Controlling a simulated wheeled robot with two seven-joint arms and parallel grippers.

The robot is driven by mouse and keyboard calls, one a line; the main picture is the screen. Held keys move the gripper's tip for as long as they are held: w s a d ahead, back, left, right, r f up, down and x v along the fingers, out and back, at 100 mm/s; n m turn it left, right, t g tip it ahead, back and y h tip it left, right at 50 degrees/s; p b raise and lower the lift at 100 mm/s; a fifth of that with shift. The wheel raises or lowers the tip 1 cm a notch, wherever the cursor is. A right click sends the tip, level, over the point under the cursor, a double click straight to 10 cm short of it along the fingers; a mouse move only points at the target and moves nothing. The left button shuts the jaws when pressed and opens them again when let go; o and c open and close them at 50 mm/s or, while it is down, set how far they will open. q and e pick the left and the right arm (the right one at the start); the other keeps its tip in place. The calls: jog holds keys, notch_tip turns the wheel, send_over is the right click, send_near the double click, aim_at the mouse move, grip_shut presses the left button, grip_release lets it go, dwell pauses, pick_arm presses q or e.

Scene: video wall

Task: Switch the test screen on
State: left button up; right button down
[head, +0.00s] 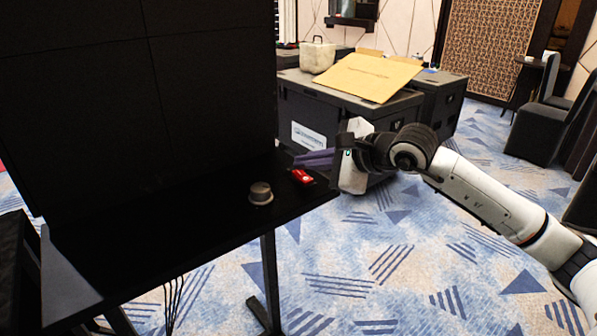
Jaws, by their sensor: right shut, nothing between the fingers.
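The test screen (100,90) is a large dark panel standing at the left, and its face is black. A black table (120,250) is in front of it. A small red switch (301,176) is near the right end of the table. A round grey-beige knob (261,193) is to the left of the switch. My right gripper (299,161) is shut and empty, its dark fingers pointing left just behind and above the red switch. I cannot tell whether it touches anything. My left gripper is not in view.
Dark cases (310,105) stand behind the table, with a flat cardboard piece (365,76) and a pale box (317,57) on top. Dark chairs (540,130) are at the far right. Blue patterned carpet (400,270) is open on the right.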

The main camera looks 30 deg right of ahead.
jog(key=shift+w+f+b, duration=0.1)
jog(key=shift+f+b, duration=0.3)
jog(key=shift+f, duration=0.05)
dwell(0.3)
jog(key=shift+r, duration=0.15)
jog(key=shift+s+r, duration=0.25)
jog(key=shift+r, duration=0.45)
jog(key=r, duration=0.1)
jog(key=s+r+p, duration=0.1)
jog(key=r, duration=0.2)
jog(key=shift+s+r, duration=0.3)
jog(key=shift+r, duration=0.1)
